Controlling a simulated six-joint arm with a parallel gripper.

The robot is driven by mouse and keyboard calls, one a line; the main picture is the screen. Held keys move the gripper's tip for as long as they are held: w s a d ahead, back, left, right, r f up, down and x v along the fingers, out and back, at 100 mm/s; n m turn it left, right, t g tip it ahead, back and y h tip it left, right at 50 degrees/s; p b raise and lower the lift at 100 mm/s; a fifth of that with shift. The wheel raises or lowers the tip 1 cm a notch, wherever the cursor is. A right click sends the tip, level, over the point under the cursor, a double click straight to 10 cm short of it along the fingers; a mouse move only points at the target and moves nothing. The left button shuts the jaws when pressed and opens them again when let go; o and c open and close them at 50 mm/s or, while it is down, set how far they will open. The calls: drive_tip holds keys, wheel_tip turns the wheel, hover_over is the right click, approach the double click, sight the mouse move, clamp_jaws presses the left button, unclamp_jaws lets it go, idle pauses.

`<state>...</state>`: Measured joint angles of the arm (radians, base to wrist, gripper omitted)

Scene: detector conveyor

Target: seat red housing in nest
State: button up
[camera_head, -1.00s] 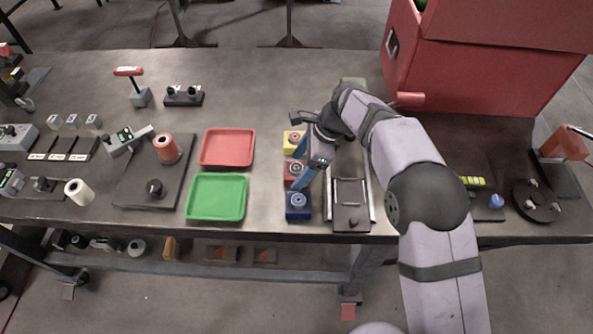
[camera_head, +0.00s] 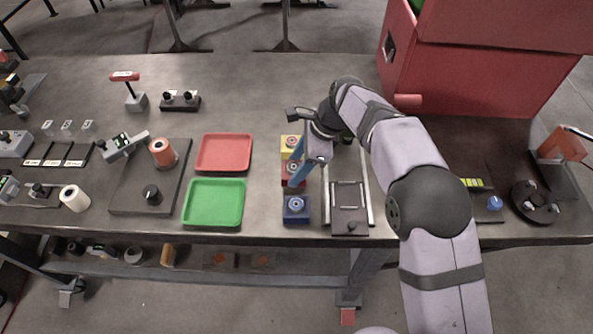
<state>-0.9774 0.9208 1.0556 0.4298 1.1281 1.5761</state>
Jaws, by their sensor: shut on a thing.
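The red housing (camera_head: 286,171) stands in a column between the yellow housing (camera_head: 289,142) behind it and the blue housing (camera_head: 296,215) in front. My gripper (camera_head: 296,179) points down at the red housing, and its blue fingers are shut on it. The fingers cover its right part, and I cannot tell whether it is lifted clear of the table. Just to the right is a dark track with pale rails and a framed carriage (camera_head: 349,217). I cannot make out for sure which part is the nest; my wrist and forearm hide the track's far end.
A red tray (camera_head: 224,153) and a green tray (camera_head: 214,203) lie left of the housings. A large red box (camera_head: 470,75) stands at the back right. A dark plate with an orange spool (camera_head: 162,152) is further left. Bare table lies behind the trays.

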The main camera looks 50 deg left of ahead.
wheel_tip(320, 180, up, 8)
drive_tip(key=shift+r+b, duration=0.1)
drive_tip(key=shift+b, duration=0.55)
drive_tip(key=shift+s+r+n+p, duration=0.9)
drive_tip(key=shift+s+r+p, duration=1.1)
drive_tip(key=shift+s+r, duration=0.6)
drive_tip(key=w+d+f+n+t+h, duration=0.1)
drive_tip(key=w+d+n+t+h, duration=0.2)
drive_tip(key=n, duration=1.4)
drive_tip(key=w+d+f+n+t+h, duration=0.1)
drive_tip(key=w+d+n+t+h, duration=0.2)
drive_tip(key=n, duration=1.4)
drive_tip(key=w+d, duration=0.3)
drive_tip(key=d, duration=0.3)
drive_tip(key=shift+w+d+f+t+p, duration=0.3)
drive_tip(key=shift+w+f, duration=0.05)
drive_tip(key=shift+w, duration=0.05)
